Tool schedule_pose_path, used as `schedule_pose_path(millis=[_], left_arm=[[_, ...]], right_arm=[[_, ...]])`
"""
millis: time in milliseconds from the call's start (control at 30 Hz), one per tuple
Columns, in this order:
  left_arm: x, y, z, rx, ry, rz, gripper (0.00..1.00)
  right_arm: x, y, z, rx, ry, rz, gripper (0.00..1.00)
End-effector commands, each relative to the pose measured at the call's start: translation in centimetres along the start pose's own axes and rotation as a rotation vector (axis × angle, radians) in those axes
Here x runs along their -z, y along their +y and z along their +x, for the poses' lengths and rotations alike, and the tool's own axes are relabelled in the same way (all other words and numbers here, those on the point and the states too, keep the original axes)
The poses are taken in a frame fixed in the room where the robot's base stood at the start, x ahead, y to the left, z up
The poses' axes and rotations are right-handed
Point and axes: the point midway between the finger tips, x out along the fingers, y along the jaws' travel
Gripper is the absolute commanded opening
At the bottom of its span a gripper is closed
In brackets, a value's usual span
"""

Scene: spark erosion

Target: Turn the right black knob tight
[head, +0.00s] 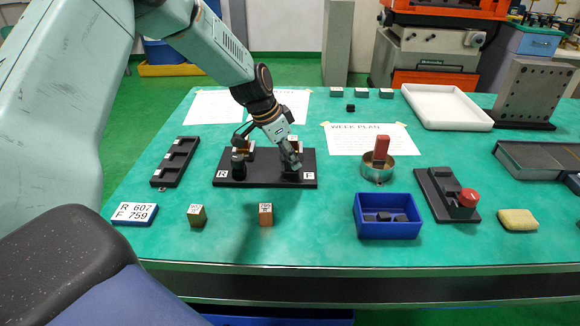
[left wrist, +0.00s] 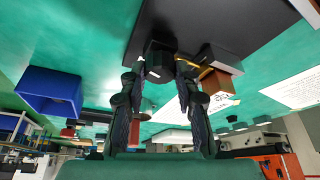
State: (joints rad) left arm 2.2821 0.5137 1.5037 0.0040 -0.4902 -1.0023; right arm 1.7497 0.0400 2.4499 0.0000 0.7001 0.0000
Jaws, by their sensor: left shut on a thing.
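A black plate (head: 262,172) marked R and F lies on the green table. The left black knob (head: 238,168) stands on its left part, apart from my arms. The right black knob (head: 291,175) stands at the plate's right part, partly hidden by my left gripper (head: 292,162). In the left wrist view, my left gripper (left wrist: 159,78) has its two fingers on either side of the right knob (left wrist: 160,57), shut on it. A brown block (left wrist: 216,82) sits close beside the knob there. How tight the knob is cannot be seen. My right gripper is not in view.
A black slotted rack (head: 175,162) lies left of the plate. Two small blocks, greenish (head: 197,215) and brown (head: 266,214), stand in front. A blue bin (head: 388,228), a round metal dish (head: 377,174) and a red-button box (head: 448,195) are to the right.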

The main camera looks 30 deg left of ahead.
Motion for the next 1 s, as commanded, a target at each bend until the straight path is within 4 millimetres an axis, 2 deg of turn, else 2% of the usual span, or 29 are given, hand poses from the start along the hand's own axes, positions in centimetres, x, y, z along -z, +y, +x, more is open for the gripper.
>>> schedule_pose_path(millis=[33, 100, 400, 700, 1000], left_arm=[[-0.2, -0.1, 0.4, -0.013, 0.001, 0.031, 0.0], [-0.1, -0.1, 0.4, -0.031, 0.002, 0.08, 0.0], [-0.1, -0.3, 0.3, -0.136, -0.001, 0.33, 0.0], [0.1, -0.5, 0.1, -0.245, -0.003, 0.593, 0.0], [0.2, -0.6, 0.1, -0.354, -0.004, 0.858, 0.0]], right_arm=[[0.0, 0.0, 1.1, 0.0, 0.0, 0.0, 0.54], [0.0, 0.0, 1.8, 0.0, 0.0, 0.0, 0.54], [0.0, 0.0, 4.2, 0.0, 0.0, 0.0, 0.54], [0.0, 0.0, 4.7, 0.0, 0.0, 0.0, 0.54], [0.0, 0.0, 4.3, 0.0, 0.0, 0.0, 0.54]])
